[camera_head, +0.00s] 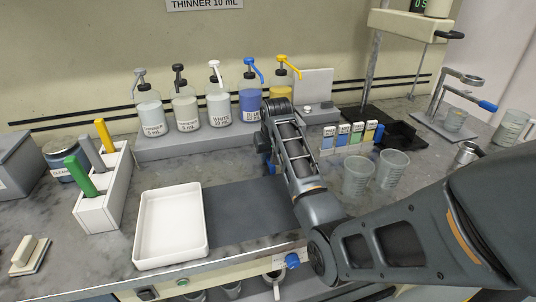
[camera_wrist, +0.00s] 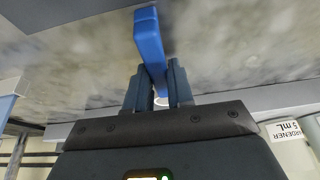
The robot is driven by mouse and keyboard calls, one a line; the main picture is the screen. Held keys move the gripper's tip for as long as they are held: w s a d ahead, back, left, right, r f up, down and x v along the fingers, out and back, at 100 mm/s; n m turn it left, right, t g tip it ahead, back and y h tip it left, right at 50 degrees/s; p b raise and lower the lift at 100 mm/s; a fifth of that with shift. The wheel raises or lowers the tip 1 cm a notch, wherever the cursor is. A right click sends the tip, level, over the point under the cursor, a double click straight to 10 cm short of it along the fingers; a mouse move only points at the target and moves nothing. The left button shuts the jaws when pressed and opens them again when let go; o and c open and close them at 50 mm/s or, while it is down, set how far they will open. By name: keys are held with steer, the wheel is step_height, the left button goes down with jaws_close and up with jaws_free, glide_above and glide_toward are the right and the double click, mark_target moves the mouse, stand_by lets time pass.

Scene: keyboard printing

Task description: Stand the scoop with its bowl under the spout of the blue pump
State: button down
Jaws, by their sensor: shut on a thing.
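The blue pump bottle (camera_head: 249,102) stands on the grey raised shelf at the back, with its blue spout (camera_head: 256,68) at the top. My gripper (camera_wrist: 157,88) is shut on a blue handle (camera_wrist: 149,40), which I take to be the scoop's. The handle sticks out past the fingers in the wrist view. A small pale rim (camera_wrist: 161,101) shows between the fingers; I cannot tell if it is the scoop's bowl. In the head view a bit of blue (camera_head: 271,168) shows below my wrist, in front of the shelf. My arm hides most of the gripper there.
Other pump bottles, grey (camera_head: 149,112), black (camera_head: 184,110), white (camera_head: 217,105) and yellow (camera_head: 282,95), share the shelf (camera_head: 165,145). A white tray (camera_head: 138,225) and dark mat (camera_head: 245,215) lie in front. Clear cups (camera_head: 357,175) stand right of my arm.

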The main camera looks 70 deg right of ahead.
steer(key=c, duration=0.9)
jaws_free()
steer(key=shift+r, duration=0.1)
steer(key=shift+r+p, duration=0.3)
steer(key=shift+r, duration=3.1)
